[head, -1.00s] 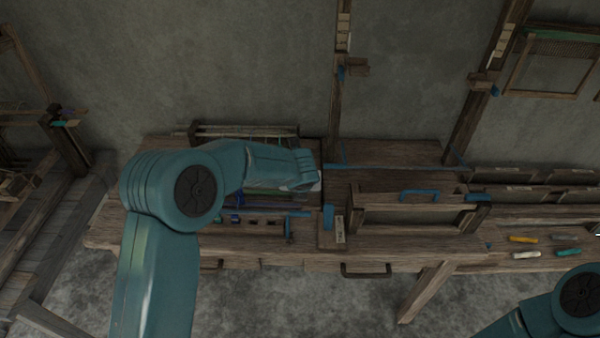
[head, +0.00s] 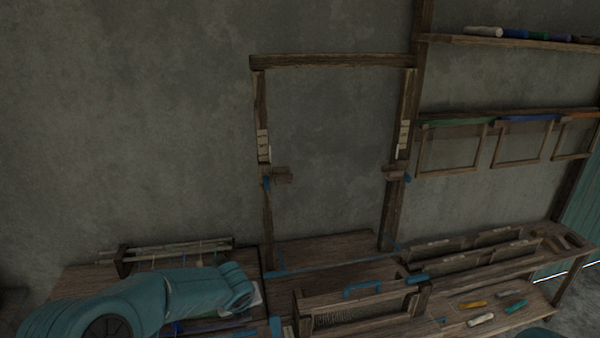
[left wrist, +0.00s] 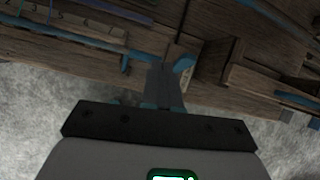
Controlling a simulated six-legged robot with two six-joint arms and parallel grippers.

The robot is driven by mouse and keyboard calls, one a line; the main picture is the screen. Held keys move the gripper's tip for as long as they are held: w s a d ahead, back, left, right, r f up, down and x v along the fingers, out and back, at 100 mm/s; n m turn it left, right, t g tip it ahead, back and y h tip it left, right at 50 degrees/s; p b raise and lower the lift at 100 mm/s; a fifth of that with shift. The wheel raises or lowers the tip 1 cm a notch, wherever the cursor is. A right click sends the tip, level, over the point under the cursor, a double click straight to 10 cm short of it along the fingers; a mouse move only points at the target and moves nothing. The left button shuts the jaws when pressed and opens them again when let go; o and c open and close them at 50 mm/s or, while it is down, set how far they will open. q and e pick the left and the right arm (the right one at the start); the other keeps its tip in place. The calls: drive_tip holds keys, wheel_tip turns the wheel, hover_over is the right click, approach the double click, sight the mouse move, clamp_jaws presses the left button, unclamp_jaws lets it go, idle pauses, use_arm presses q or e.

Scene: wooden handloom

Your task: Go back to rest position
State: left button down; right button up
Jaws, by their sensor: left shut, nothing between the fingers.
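My left arm comes in from the lower left of the head view and reaches over the left part of the wooden bench; its fingertips are hidden there. In the left wrist view my left gripper (left wrist: 164,88) is shut, with nothing between its fingers. It points toward the bench's wooden front and blue fittings, and I cannot tell the exact gap. The wooden loom (head: 330,61) stands upright against the wall.
A framed wooden part with a blue handle (head: 362,287) sits on the bench. Several coloured sticks, one yellow (head: 473,304), lie at the right. A rack (head: 180,250) stands behind my left arm. A shelf (head: 510,42) and hanging frames (head: 450,150) line the wall.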

use_arm(q)
drive_tip(key=s+d+f+n+g+h+b, duration=0.1)
drive_tip(key=s+d+f+n+g+h, duration=0.15)
drive_tip(key=s+f+n, duration=0.45)
drive_tip(key=s+d+f+n+g+h, duration=0.1)
drive_tip(key=s+d+f+n+h, duration=0.15)
drive_tip(key=s+f+n, duration=0.8)
drive_tip(key=s+n, duration=0.5)
drive_tip(key=s+f+n+g+b, duration=0.1)
drive_tip(key=s+f+n, duration=0.4)
drive_tip(key=s+n, duration=0.4)
drive_tip(key=shift+s+d+b, duration=0.15)
drive_tip(key=shift+d+b, duration=0.15)
drive_tip(key=shift+d, duration=0.15)
drive_tip(key=shift+g, duration=0.25)
